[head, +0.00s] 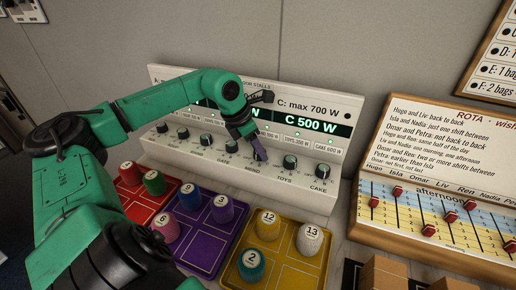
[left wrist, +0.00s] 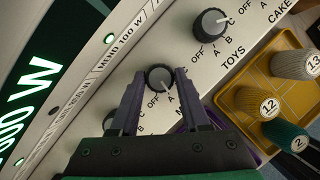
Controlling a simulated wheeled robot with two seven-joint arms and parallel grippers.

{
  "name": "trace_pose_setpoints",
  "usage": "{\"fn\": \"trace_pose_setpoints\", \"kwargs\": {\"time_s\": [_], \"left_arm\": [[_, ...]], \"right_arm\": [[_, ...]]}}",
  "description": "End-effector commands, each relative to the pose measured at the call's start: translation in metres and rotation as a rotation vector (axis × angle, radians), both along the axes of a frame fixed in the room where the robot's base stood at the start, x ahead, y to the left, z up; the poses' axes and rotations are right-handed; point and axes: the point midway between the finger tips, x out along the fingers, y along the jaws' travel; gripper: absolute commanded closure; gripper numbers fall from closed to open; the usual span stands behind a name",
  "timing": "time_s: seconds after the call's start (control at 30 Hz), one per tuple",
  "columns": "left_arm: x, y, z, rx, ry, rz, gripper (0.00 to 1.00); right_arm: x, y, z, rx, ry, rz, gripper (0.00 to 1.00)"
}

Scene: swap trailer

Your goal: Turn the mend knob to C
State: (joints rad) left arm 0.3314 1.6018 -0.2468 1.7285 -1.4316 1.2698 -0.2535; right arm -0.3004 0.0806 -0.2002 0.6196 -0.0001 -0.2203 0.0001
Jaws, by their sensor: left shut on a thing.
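The panel (head: 200,155) carries a row of black knobs with OFF, A, B and C marks. My left gripper (head: 259,154) reaches down to the MEND knob, which it mostly hides in the head view. In the left wrist view, the mend knob (left wrist: 159,77) sits between the two purple fingers of my left gripper (left wrist: 159,82), which is shut on it. My right gripper is not in view.
The toys knob (head: 290,161) and cake knob (head: 322,170) stand to the right. A green-lit display (head: 310,124) reads C 500 W. Red, purple and yellow trays (head: 287,275) with numbered pegs lie in front. A rota board (head: 400,236) stands at the right.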

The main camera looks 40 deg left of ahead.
Motion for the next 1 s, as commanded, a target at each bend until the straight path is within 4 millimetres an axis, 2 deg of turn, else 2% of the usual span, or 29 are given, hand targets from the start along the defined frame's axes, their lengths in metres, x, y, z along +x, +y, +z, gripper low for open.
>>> {"fn": "trace_pose_setpoints", "kwargs": {"time_s": [0.17,0.7,1.0], "left_arm": [[0.0,-0.001,0.003,0.002,-0.004,0.14,1.0],[0.001,-0.005,0.005,-0.001,-0.006,0.647,1.0],[0.002,-0.006,0.003,-0.002,-0.006,0.93,1.0]], "right_arm": [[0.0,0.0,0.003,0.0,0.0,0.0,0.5],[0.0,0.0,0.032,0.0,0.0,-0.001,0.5],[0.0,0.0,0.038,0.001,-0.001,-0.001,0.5]]}}
